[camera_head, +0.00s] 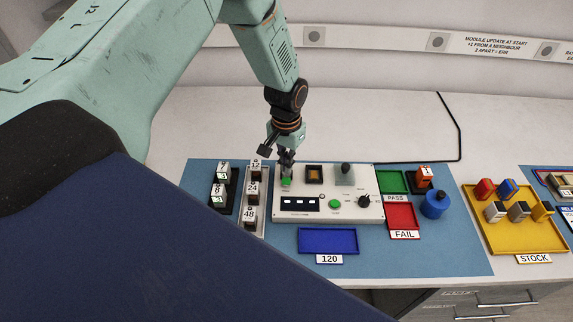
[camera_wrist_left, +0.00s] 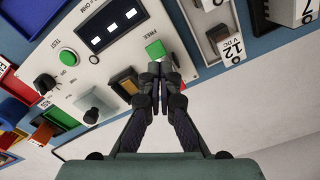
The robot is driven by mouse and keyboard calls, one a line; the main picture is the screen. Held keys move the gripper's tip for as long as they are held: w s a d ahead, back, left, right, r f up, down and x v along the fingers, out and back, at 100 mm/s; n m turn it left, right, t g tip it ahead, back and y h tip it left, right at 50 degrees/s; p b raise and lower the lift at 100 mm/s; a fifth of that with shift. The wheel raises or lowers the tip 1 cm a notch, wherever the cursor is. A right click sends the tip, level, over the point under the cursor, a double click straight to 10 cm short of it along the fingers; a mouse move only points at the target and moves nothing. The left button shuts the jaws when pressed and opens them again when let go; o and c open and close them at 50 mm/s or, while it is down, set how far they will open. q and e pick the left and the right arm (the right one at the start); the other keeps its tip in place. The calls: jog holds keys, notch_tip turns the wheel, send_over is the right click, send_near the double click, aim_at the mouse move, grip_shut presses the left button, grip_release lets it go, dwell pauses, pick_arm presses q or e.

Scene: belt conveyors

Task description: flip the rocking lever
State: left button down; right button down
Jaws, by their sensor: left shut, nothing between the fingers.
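The white control panel (camera_head: 300,214) lies on a blue mat. A green cap (camera_head: 286,183) at its upper left is marked FREE in the wrist view (camera_wrist_left: 155,50). A dark-knobbed lever (camera_head: 345,170) stands on a grey plate at the panel's upper right; it also shows in the wrist view (camera_wrist_left: 91,116). I cannot tell for certain which part is the rocking lever. My left gripper (camera_head: 286,163) points down at the green cap. Its fingertips (camera_wrist_left: 157,72) are together and empty, right by the cap; contact is unclear. My right gripper is out of view.
Between cap and lever is an amber window (camera_head: 314,174). A green button (camera_head: 335,204) and black knob (camera_head: 364,201) are below. Numbered blocks (camera_head: 252,188) stand left. Right are the green PASS tray (camera_head: 391,181), red FAIL tray (camera_head: 402,215) and blue cylinder (camera_head: 435,204).

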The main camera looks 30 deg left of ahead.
aim_at(286, 178)
pick_arm(q)
notch_tip(286, 178, up, 4)
jog(key=p, duration=0.3)
dwell(0.6)
jog(key=shift+s, duration=0.1)
